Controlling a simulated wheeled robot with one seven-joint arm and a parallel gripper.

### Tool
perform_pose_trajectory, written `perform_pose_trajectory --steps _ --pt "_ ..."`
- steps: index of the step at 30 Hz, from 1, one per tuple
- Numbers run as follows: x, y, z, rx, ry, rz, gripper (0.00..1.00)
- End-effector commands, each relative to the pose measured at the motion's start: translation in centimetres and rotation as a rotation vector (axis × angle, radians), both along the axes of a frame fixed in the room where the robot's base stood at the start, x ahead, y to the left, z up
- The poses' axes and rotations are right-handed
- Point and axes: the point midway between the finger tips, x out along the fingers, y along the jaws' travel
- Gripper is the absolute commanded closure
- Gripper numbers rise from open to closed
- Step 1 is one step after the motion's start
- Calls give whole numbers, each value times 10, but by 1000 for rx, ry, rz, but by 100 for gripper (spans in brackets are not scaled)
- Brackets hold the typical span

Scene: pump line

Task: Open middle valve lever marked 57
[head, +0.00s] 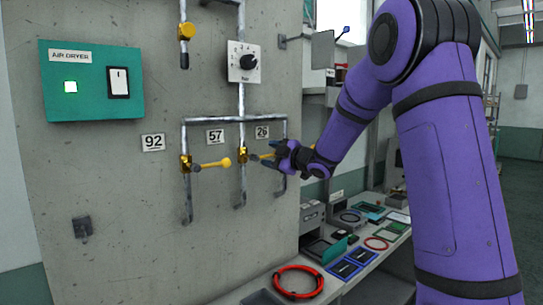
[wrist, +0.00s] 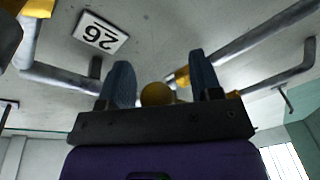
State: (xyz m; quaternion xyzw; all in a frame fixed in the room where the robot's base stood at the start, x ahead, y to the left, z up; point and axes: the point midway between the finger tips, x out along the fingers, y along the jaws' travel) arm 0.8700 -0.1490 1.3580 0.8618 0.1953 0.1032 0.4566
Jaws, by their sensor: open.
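The middle valve (head: 243,156) sits on the middle pipe, just right of the plate marked 57 (head: 215,136). Its yellow lever points right, level, and its end is partly covered by my gripper (head: 271,156) in the head view. In the wrist view a round yellow knob (wrist: 157,94) shows between my two dark fingers, near the palm. My gripper (wrist: 160,62) is open, with a finger on either side of the knob. I cannot tell whether either finger touches it.
The left valve (head: 186,163) by plate 92 (head: 152,142) has its yellow lever pointing right. Plate 26 (head: 262,132) is just above my gripper. The right pipe (head: 285,185) runs close behind it. A bench (head: 340,291) with red rings and small parts stands below right.

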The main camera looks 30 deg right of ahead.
Motion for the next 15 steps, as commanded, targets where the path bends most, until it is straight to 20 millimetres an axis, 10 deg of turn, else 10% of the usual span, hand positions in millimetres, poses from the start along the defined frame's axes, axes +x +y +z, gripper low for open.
perform_pose_trajectory --steps 7,15 --pt "1 0 0 0 0 0 41" --pt "1 0 0 0 -1 -1 100"
